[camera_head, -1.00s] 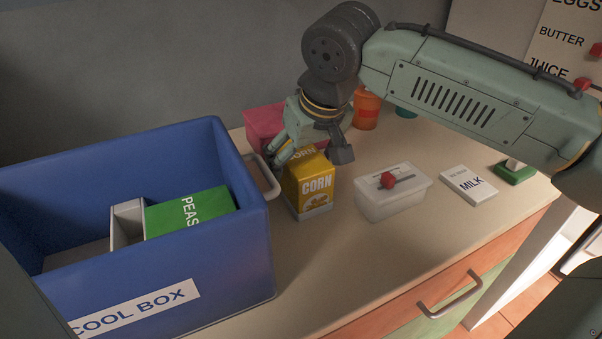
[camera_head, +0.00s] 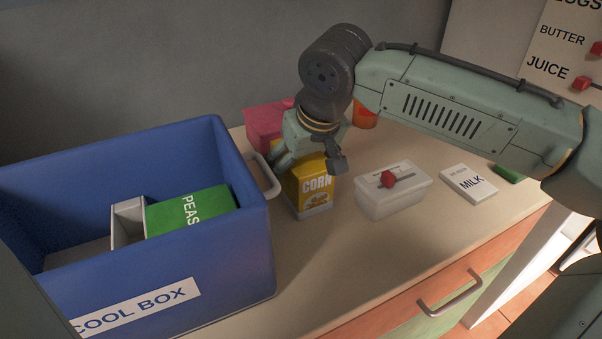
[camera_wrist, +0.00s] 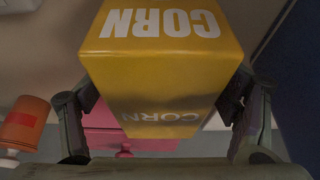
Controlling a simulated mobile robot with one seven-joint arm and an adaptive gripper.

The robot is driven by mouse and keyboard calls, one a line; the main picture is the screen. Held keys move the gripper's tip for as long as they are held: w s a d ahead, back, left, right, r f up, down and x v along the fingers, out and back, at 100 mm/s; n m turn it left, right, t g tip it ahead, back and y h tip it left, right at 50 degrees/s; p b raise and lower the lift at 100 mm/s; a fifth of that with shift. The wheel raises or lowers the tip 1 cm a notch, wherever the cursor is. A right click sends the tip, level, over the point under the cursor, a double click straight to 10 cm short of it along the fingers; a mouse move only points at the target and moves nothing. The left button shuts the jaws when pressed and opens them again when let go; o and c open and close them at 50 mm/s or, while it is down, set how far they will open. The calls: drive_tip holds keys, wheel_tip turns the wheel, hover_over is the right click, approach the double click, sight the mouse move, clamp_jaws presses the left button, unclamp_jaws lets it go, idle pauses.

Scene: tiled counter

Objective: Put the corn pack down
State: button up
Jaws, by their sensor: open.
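The yellow corn pack (camera_head: 309,188) stands upright on the counter, between the blue cool box and a clear lidded tub. In the wrist view the corn pack (camera_wrist: 160,60) fills the middle, between my two fingers. My gripper (camera_head: 308,160) is at the top of the pack, its fingers on either side of it. In the wrist view my gripper (camera_wrist: 160,112) is open, with a gap showing beside the pack at the fingers. The pack's upper back part is hidden behind my gripper in the head view.
The blue cool box (camera_head: 245,240) stands close on the left, holding a green peas pack (camera_head: 190,210). The clear tub (camera_head: 394,200) with a red knob is to the right, then a milk card (camera_head: 468,184). A pink box (camera_head: 264,122) and orange cup (camera_head: 365,114) stand behind. The front counter is clear.

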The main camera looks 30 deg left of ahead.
drive_tip(key=shift+c, duration=0.4)
drive_tip(key=c, duration=1.7)
drive_tip(key=shift+c, duration=0.2)
drive_tip(key=shift+r, duration=0.15)
wheel_tip(320, 180, up, 10)
drive_tip(key=shift+r, duration=0.15)
